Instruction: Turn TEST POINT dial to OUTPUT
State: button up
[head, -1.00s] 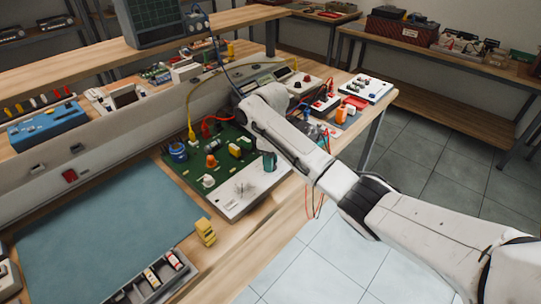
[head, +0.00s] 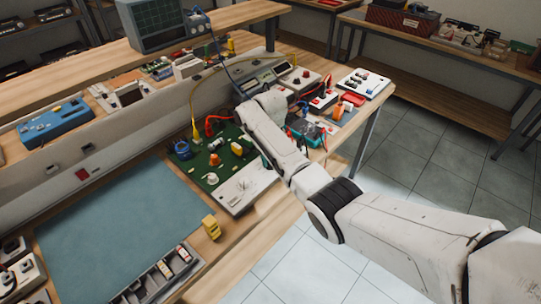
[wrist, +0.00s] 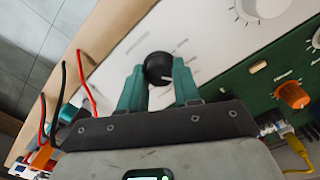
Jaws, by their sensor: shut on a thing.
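The TEST POINT dial is a round black knob (wrist: 157,66) with a pale pointer mark, on a white panel (wrist: 205,25) in the wrist view. The mark points toward the lower right of that picture. Printed labels around the knob are too blurred to read. My gripper (wrist: 159,72) has its two teal fingers on either side of the knob, shut on it. In the head view the white panel (head: 246,187) is at the front edge of the green circuit board (head: 205,160); my arm hides the black knob there.
A white knob (wrist: 262,6) and an orange knob (wrist: 292,95) are near the dial. Red and black leads (wrist: 88,80) run beside the panel. A yellow block (head: 211,227) and a blue mat (head: 120,225) lie on the bench to the left. Open floor is at the right.

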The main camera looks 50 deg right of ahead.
jog(key=shift+m+p, duration=0.35)
jog(key=shift+m, duration=0.95)
jog(key=o, duration=1.1)
jog(key=shift+c, duration=0.2)
jog(key=shift+r, duration=0.1)
notch_tip(320, 180, up, 11)
jog(key=shift+f+b, duration=0.2)
jog(key=shift+b, duration=0.2)
